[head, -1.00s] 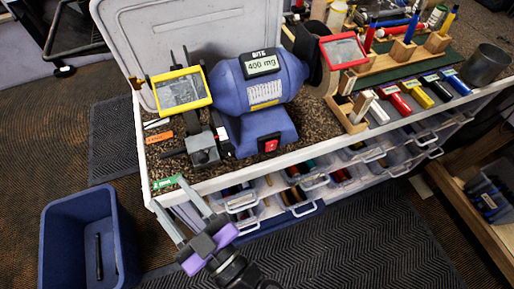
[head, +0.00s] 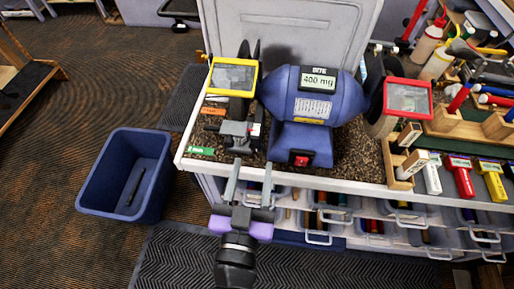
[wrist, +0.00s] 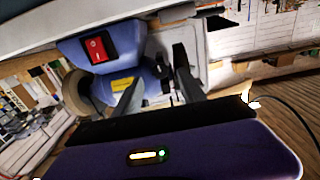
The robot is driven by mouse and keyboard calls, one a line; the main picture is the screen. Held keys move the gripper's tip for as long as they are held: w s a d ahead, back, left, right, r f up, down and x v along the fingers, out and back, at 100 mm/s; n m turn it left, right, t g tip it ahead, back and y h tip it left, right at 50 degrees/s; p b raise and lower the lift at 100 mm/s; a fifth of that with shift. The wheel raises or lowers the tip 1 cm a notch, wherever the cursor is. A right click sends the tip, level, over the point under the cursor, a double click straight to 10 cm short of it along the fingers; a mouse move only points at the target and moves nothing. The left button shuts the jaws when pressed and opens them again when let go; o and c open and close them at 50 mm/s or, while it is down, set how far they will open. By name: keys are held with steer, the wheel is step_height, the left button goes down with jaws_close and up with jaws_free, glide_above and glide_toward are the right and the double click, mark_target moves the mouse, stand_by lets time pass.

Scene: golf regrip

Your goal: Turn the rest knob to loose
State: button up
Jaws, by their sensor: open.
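The blue bench grinder (head: 312,100) stands on the bench, with a red switch (head: 301,158) on its front; the switch also shows in the wrist view (wrist: 97,47). The grey tool rest (head: 236,131) is at the grinder's left wheel, under a yellow-framed shield (head: 234,77). My gripper (head: 251,170) is open and empty, at the bench's front edge just before the rest. Its two fingers point toward the rest, apart from it.
Labels, orange (head: 213,111) and green (head: 201,151), lie left of the rest. A blue bin (head: 127,180) stands on the floor at left. Clear drawers (head: 320,222) sit below the bench top. Wooden holders (head: 407,165) and coloured grips stand at right.

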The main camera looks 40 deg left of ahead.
mark_target(256, 149)
steer(key=p+x, duration=0.1)
steer(key=x, duration=0.4)
steer(key=shift+s, duration=0.1)
jaws_close()
